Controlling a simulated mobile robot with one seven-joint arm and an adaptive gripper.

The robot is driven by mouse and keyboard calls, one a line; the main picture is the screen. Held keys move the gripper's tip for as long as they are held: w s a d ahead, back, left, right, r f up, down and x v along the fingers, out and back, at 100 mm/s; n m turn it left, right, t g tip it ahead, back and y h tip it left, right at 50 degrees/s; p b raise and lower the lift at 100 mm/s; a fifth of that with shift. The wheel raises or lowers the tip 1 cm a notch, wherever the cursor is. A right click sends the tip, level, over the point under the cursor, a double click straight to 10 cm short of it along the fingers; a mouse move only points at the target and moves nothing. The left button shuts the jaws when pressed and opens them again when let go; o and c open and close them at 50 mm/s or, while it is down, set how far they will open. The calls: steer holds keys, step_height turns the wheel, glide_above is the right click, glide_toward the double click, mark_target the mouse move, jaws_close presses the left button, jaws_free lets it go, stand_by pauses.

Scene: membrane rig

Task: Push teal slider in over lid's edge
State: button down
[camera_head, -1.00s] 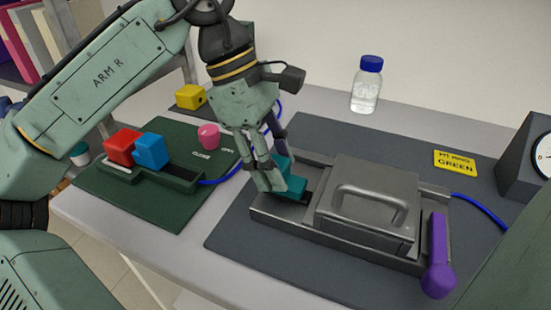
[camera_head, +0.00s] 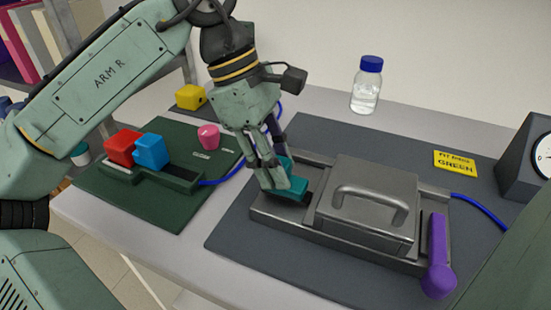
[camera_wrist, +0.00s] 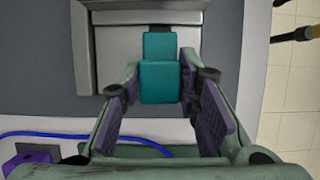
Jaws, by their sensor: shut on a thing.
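The teal slider (camera_head: 296,190) sits in the left part of the grey metal rig frame (camera_head: 270,213). A narrow gap shows between it and the left edge of the grey lid (camera_head: 372,187), which has a handle on top. In the wrist view the teal slider (camera_wrist: 160,84) points toward the lid edge (camera_wrist: 150,5), with a thin dark strip between them. My gripper (camera_head: 275,186) is at the slider, its fingers closed on it. In the wrist view my gripper (camera_wrist: 160,72) has one finger on each side of the block.
A purple lever (camera_head: 438,255) stands at the rig's right end. A green board (camera_head: 140,210) with red and blue blocks and a pink knob (camera_head: 208,137) lies at the left. Blue hoses run beside the rig.

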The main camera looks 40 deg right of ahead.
steer(key=shift+s+d+r+p, duration=0.1)
steer(key=shift+s+d+p, duration=0.25)
steer(key=shift+s, duration=0.15)
steer(key=shift+s+d+r+p, duration=0.1)
steer(key=shift+s+d+p, duration=0.2)
steer(key=shift+s, duration=0.2)
steer(key=shift+s+f, duration=0.15)
steer(key=c, duration=1.2)
jaws_free()
steer(key=v, duration=1.2)
